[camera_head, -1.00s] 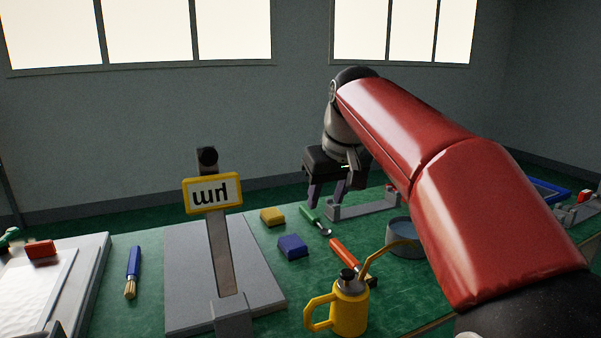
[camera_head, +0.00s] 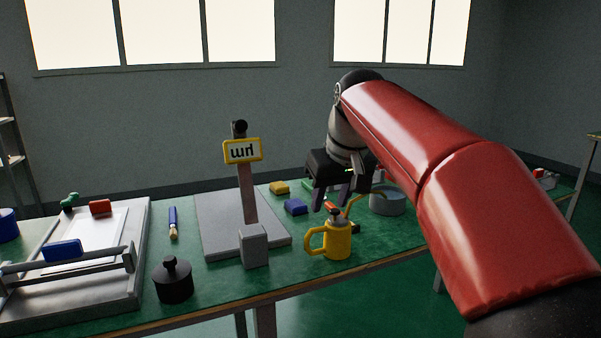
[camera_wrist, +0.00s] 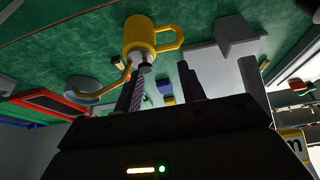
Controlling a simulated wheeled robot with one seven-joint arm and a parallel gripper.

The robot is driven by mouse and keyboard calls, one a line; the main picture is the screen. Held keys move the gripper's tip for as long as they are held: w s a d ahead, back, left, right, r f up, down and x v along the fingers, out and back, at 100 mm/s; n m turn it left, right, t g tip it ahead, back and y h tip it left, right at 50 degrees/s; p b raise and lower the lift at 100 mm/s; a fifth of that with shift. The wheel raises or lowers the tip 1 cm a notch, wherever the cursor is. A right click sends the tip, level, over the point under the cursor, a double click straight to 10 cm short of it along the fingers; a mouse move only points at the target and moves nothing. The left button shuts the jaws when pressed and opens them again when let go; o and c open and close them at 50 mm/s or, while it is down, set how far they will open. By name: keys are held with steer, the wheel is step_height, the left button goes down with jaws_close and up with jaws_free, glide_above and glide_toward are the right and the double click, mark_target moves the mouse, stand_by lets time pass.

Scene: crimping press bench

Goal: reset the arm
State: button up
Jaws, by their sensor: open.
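My gripper (camera_head: 331,194) hangs from my red arm at the right of the head view, its two dark fingers spread and pointing down. Nothing is between the fingers. It appears above the bench, behind the yellow oil can (camera_head: 338,242). In the wrist view the fingers (camera_wrist: 160,95) stand apart, with the oil can (camera_wrist: 142,36) beyond them. Whether the fingers touch anything on the bench cannot be told, but they look clear of it.
The press stand with a yellow-framed sign (camera_head: 242,151) rises left of my gripper. Space above is open.

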steer(key=s+d+f+m, duration=0.1)
steer(key=s+d+f, duration=0.2)
steer(key=s+f, duration=0.3)
steer(key=s+d+f+m+t+h, duration=0.1)
steer(key=s+d+f+m, duration=0.1)
steer(key=s+f, duration=0.4)
steer(key=s+d+f+m, duration=0.1)
steer(key=s+d+f, duration=0.3)
steer(key=s, duration=0.8)
step_height(320, 180, down, 3)
steer(key=shift+s+d+r+h, duration=0.15)
steer(key=shift+s+d+h, duration=0.25)
